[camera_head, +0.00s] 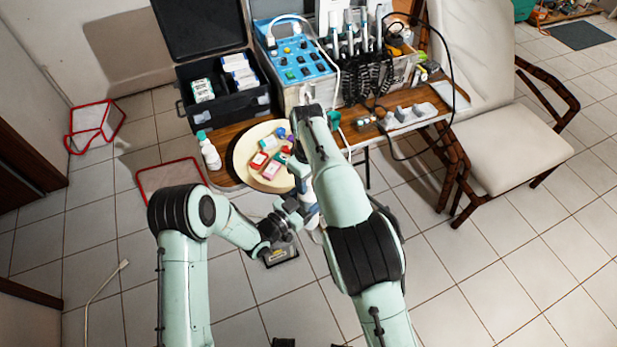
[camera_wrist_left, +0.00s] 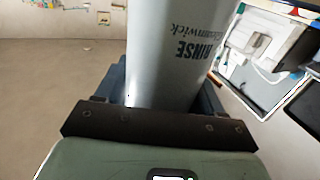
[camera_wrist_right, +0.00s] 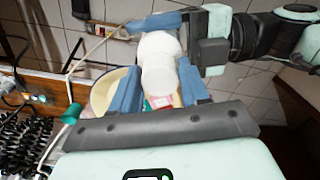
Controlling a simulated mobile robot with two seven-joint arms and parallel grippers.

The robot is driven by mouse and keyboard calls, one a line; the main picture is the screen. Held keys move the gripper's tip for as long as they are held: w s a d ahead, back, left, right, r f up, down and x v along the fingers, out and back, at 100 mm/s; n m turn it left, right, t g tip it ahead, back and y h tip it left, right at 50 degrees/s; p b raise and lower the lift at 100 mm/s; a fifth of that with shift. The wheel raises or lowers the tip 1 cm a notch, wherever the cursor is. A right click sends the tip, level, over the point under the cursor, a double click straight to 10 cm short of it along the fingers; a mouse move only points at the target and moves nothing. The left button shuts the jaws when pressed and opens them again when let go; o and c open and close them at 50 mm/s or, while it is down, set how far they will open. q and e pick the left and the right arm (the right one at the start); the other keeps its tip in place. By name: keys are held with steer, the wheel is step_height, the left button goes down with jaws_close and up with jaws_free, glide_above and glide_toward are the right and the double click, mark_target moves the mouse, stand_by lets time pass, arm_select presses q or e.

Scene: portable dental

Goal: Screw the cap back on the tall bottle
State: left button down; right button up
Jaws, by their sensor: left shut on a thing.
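A tall pale bottle with "RINSE" lettering (camera_wrist_left: 178,55) fills the left wrist view. My left gripper (camera_wrist_left: 160,100) is shut on it, with blue fingers at its sides. In the head view, the left gripper (camera_head: 292,212) is right of the left wrist, and my right forearm partly covers the bottle. In the right wrist view, a rounded white piece (camera_wrist_right: 160,50) lies between and beyond the blue fingers of my right gripper (camera_wrist_right: 158,88). These fingers stand apart; contact is unclear. I cannot tell whether this piece is the bottle top or the cap. The right fingers are mostly hidden in the head view.
A round cream tray (camera_head: 243,163) with small red, blue and green boxes is on the wooden table. A white bottle with a green cap (camera_head: 208,152) stands left of it. A black case (camera_head: 262,102), blue control unit (camera_head: 300,62) and coiled cables (camera_head: 372,80) crowd the back.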

steer(key=c, duration=0.7)
steer(key=shift+o, duration=0.2)
steer(key=m, duration=0.5)
steer(key=o, duration=1.3)
steer(key=shift+c, duration=0.2)
step_height(320, 180, up, 12)
